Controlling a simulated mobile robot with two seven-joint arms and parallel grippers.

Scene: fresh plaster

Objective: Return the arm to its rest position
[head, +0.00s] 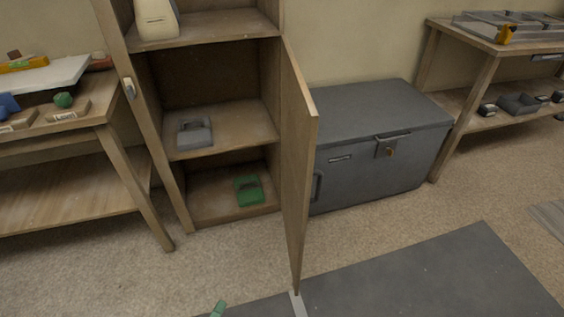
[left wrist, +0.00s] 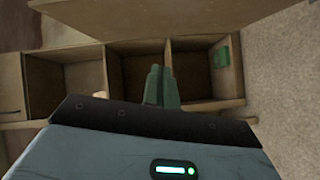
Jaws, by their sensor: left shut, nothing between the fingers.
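My left gripper shows only as a small green fingertip (head: 218,308) at the bottom edge of the head view, low in front of the open cabinet. In the left wrist view its two green fingers (left wrist: 158,86) are together with nothing between them. The rest of the left arm is out of the head view. My right gripper is in neither view.
The wooden cabinet's door (head: 299,150) stands open towards me. A grey item (head: 195,133) and a green item (head: 249,190) sit on its shelves. A workbench (head: 120,180) stands left, a grey chest (head: 385,150) right. A dark mat (head: 440,275) lies on the floor.

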